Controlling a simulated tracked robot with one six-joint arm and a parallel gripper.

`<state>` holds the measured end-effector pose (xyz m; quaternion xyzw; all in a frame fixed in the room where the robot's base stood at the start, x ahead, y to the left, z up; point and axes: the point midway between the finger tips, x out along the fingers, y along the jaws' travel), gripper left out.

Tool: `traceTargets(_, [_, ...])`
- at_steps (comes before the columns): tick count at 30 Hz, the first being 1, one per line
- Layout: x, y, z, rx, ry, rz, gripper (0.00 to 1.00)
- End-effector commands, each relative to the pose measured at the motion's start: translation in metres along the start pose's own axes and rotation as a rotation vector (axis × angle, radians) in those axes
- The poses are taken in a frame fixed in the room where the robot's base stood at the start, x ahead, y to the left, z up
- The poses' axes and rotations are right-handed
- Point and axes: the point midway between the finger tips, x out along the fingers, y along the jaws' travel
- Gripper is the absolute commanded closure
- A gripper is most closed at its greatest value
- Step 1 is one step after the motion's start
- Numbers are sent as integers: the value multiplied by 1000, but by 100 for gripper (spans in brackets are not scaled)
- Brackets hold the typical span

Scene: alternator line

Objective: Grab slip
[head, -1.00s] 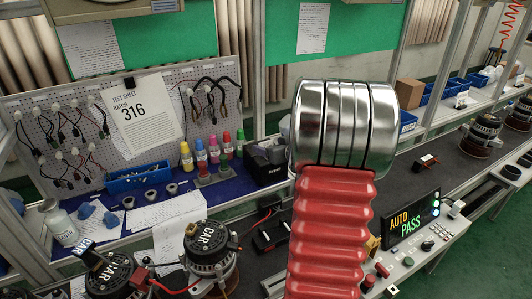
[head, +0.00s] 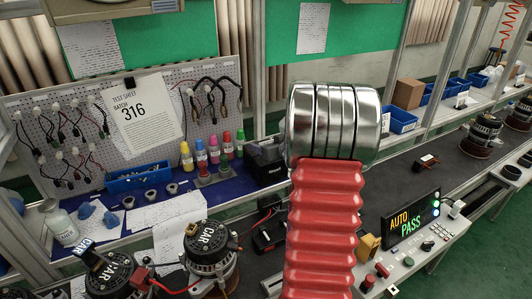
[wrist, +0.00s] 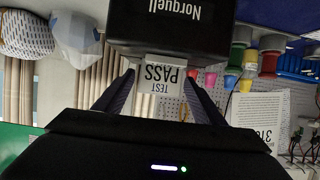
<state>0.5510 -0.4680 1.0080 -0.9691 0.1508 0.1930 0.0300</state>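The slip (wrist: 165,75) is a small white paper printed "TEST PASS", upside down in the wrist view. It sticks out of a black printer (wrist: 170,30) marked "Norquell". My gripper (wrist: 158,75) is open, with one dark finger on each side of the slip and visible space between. I cannot tell how far the fingertips are from the printer in depth. In the head view the printer (head: 267,163) stands at the right end of the blue bench mat, left of my red and chrome arm. My gripper and the slip do not show in the head view.
A pegboard (head: 60,130) with hanging connectors and a test sheet (head: 141,112) stands behind the bench. Coloured bottles (head: 213,150) stand left of the printer. Alternators (head: 208,245) sit in front. A panel (head: 410,220) reading "AUTO PASS" is at right.

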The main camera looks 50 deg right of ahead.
Motion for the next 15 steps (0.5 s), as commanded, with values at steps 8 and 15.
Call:
traceTargets(8, [0, 0, 0, 0, 0, 0, 57])
traceTargets(15, [0, 0, 0, 0, 0, 0, 73])
